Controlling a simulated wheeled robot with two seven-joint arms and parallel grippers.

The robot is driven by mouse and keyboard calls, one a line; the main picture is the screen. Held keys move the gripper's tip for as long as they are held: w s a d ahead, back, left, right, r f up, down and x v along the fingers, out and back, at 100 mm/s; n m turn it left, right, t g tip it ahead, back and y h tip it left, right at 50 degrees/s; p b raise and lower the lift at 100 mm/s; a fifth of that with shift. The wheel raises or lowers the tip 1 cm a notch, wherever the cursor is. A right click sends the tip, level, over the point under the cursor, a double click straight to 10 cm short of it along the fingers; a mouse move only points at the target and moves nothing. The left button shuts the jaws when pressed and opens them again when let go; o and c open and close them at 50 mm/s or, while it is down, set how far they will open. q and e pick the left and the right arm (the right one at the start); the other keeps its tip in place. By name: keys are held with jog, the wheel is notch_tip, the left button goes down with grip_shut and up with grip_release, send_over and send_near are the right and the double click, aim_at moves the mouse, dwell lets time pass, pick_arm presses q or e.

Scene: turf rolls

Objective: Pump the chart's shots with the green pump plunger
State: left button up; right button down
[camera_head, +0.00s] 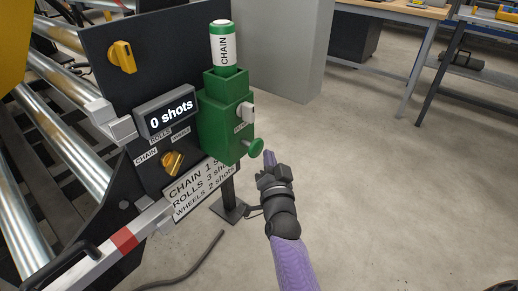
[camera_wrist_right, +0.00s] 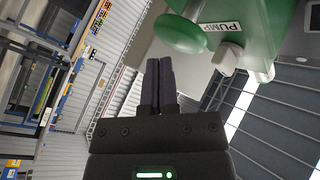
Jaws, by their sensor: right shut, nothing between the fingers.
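The green pump (camera_head: 226,122) stands on the dark panel, with a white and green cartridge marked CHAIN (camera_head: 223,45) upright in its top. Its round green plunger knob (camera_head: 255,147) sticks out low on the right side; the knob (camera_wrist_right: 178,34) also shows large in the right wrist view, near the PUMP label (camera_wrist_right: 219,27). The chart (camera_head: 200,187) lists CHAIN 1, ROLLS 3 and WHEELS 2 shots. The display (camera_head: 168,115) reads 0 shots. My right gripper (camera_head: 268,160) is shut and empty, just beside the knob; its fingertips (camera_wrist_right: 159,64) point toward it. Contact is unclear. My left gripper is out of view.
A yellow selector (camera_head: 172,163) sits below the display, among CHAIN, ROLLS and WHEELS labels. Another yellow knob (camera_head: 121,56) is higher on the panel. Metal rollers (camera_head: 70,150) lie at left. Open floor (camera_head: 380,200) is at right, with workbenches (camera_head: 395,12) behind.

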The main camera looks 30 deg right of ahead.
aim_at(258, 152)
jog(key=shift+w+a, duration=0.15)
jog(key=shift+w, duration=0.15)
jog(key=shift+w+a+b, duration=0.2)
jog(key=shift+w+a, duration=0.05)
jog(key=shift+w, duration=0.35)
jog(key=shift+w+a+b, duration=0.2)
jog(key=shift+w+a, duration=0.05)
jog(key=shift+w, duration=0.35)
dwell(1.2)
jog(key=shift+s+d+r+p, duration=0.15)
jog(key=shift+s+p, duration=0.25)
jog(key=shift+s+d+p, duration=0.25)
jog(key=shift+s+p, duration=0.1)
jog(key=shift+s, duration=0.25)
jog(key=shift+s+d+p, duration=0.2)
jog(key=shift+s+p, duration=0.15)
jog(key=shift+s, duration=0.2)
